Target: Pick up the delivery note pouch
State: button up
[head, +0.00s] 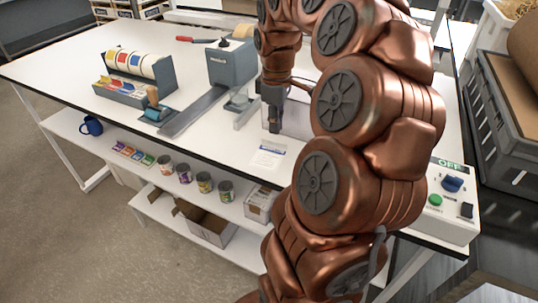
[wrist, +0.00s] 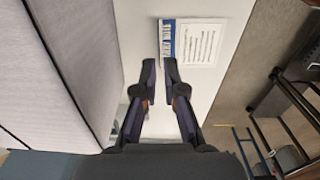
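The delivery note pouch (head: 268,155) is a flat, pale sheet with a blue band, lying on the white table near its front edge. In the wrist view the pouch (wrist: 198,43) shows printed lines and a blue strip on its left side, just beyond the fingertips. My gripper (wrist: 160,68) points down toward the table with a narrow gap between its fingertips, and nothing is between them. In the head view my gripper (head: 272,122) is behind the pouch, partly hidden by my arm.
A pale box (head: 297,118) stands close beside my gripper; a large pale surface (wrist: 80,50) fills the wrist view's left. A grey dispenser (head: 232,65) and label holder (head: 140,68) stand further left. A control box (head: 446,206) is at right.

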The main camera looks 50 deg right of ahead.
aim_at(276, 147)
jog(key=shift+f+p, duration=0.8)
jog(key=shift+f, duration=2)
grip_shut()
